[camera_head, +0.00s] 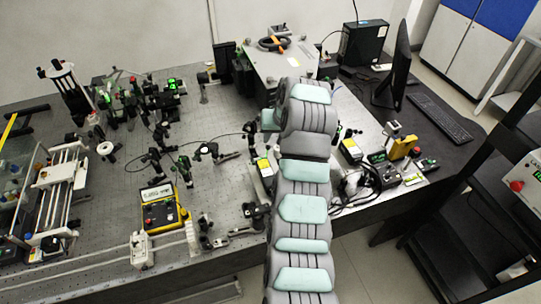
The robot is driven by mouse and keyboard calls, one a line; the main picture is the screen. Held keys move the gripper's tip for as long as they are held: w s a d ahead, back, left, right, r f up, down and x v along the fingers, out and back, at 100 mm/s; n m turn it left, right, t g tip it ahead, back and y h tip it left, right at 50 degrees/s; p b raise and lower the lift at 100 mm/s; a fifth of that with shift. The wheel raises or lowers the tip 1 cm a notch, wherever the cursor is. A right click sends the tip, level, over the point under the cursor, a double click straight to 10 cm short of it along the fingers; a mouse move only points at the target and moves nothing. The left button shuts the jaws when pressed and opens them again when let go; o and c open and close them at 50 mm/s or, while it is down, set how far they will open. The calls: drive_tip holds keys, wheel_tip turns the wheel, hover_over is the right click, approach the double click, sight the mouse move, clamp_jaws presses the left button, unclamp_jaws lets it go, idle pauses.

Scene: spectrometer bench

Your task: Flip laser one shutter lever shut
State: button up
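My arm reaches from the bottom centre up over the bench, and its last visible link ends in front of a pale grey box (288,60). My gripper is hidden behind the arm, so its fingers and anything between them do not show. I cannot make out laser one or its shutter lever for certain. The pale box has a dark and orange item (274,43) on top. Small yellow-labelled units stand close to the arm, one on its left (264,167) and one on its right (351,149).
The perforated optical table (110,192) carries many small mounts. A yellow control box (161,207) stands at front left and a railed frame (58,195) at far left. A monitor (394,66), keyboard (441,117) and yellow device (402,146) are on the right. Cables lie right of the arm.

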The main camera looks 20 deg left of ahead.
sight(269, 148)
drive_tip(key=p+x, duration=0.1)
drive_tip(key=x, duration=0.9)
drive_tip(key=shift+a+f, duration=0.2)
drive_tip(key=shift+f, duration=0.1)
clamp_jaws()
idle(0.4)
